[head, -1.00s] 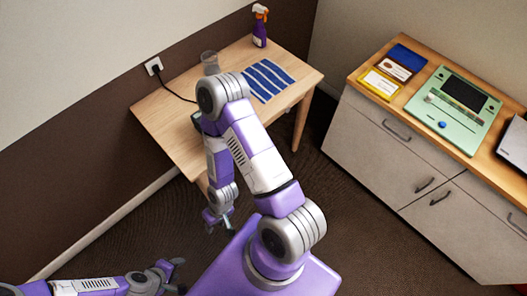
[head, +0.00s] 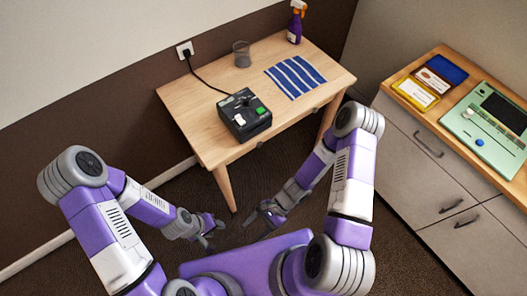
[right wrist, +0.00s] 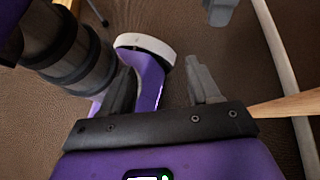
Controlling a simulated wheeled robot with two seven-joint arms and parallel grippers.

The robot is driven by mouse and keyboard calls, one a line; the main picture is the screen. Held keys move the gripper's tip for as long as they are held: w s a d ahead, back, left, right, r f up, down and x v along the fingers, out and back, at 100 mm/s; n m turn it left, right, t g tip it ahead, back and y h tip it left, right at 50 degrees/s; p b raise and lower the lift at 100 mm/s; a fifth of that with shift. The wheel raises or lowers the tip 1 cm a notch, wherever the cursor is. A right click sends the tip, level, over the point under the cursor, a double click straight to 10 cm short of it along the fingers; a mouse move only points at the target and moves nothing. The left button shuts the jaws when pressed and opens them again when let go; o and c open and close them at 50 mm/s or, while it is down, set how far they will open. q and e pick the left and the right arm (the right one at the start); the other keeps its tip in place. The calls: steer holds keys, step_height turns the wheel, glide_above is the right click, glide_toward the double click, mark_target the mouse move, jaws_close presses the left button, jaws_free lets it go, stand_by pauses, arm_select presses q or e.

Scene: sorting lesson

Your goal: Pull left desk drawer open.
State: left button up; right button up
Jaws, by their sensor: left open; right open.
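The wooden desk (head: 215,92) stands against the wall in the head view. Its front side faces me, with a small dark handle (head: 261,144) under the left part of the top; the left drawer looks shut. Another small handle (head: 315,111) shows further right. My left gripper (head: 212,232) is open and empty, low in front of the desk's left leg. My right gripper (head: 252,217) is open and empty, just right of it, below desk height and apart from the handles. Its spread fingers also show in the right wrist view (right wrist: 163,82), with nothing between them.
On the desk are a black device (head: 244,117) with a cord, a glass (head: 241,54), a striped blue cloth (head: 296,76) and a spray bottle (head: 296,22). A grey cabinet (head: 405,150) stands at the right. Carpet is open between.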

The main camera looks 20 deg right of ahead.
steer(key=w+a+m+t+y+b, duration=0.2)
steer(key=w+m+t+y, duration=0.25)
steer(key=w+m, duration=0.3)
steer(key=m+t+h+b, duration=0.4)
steer(key=m+t+h, duration=0.5)
steer(key=m+t, duration=0.55)
glide_toward(261, 146)
steer(key=w+a+f+n+t, duration=0.1)
steer(key=a+t, duration=0.1)
steer(key=x, duration=0.2)
steer(key=b+x, duration=0.1)
steer(key=x, duration=0.1)
steer(key=d+x, duration=0.1)
steer(key=x, duration=0.1)
steer(key=shift+w+a+f, duration=0.1)
steer(key=shift+w+f, duration=0.2)
steer(key=shift+f, duration=0.1)
steer(key=shift+w+a+r, duration=0.1)
steer(key=shift+w+a, duration=0.05)
steer(key=shift+w, duration=0.35)
jaws_close()
